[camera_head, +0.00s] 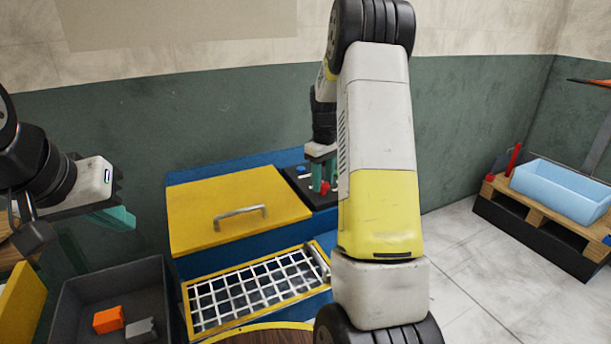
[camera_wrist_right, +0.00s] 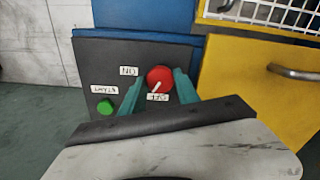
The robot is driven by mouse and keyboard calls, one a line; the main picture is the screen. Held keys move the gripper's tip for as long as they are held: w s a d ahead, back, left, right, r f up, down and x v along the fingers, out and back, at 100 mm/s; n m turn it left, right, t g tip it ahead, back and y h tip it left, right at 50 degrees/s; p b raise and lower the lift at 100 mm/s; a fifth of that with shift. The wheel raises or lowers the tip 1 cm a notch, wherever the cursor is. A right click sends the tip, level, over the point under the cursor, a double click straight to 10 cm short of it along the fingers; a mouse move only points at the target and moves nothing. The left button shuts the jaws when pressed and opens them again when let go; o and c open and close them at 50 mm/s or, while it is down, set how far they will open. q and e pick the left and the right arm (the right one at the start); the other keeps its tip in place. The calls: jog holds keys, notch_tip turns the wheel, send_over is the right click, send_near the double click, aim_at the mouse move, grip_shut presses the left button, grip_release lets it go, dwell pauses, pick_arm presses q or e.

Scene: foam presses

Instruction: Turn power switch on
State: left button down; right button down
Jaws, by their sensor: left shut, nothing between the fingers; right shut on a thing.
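The red power switch knob (camera_wrist_right: 158,76) sits on a dark control panel (camera_wrist_right: 105,60). In the wrist view, upside down, an ON label (camera_wrist_right: 129,71) is beside it and an OFF label (camera_wrist_right: 157,97) is just below it. A white mark on the knob points down toward OFF. My right gripper (camera_wrist_right: 160,80) has its teal fingers on either side of the knob and is shut on it. In the head view my right gripper (camera_head: 322,172) reaches down to the panel, and my forearm hides part of it. My left gripper (camera_head: 122,217) is shut and empty at the left.
A green START button (camera_wrist_right: 105,107) is near the knob. A yellow lid with a handle (camera_head: 235,208) and a white grid (camera_head: 255,292) are left of and below the panel. A grey bin (camera_head: 75,290) with orange and grey pieces is at lower left. A blue tub (camera_head: 560,190) stands on a pallet at right.

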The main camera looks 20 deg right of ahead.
aim_at(323, 183)
jog(key=m, duration=0.6)
jog(key=shift+m, duration=0.3)
jog(key=m, duration=0.6)
dwell(0.4)
jog(key=c, duration=0.9)
grip_release()
notch_tip(323, 183, up, 7)
jog(key=shift+f, duration=0.15)
jog(key=shift+r, duration=0.6)
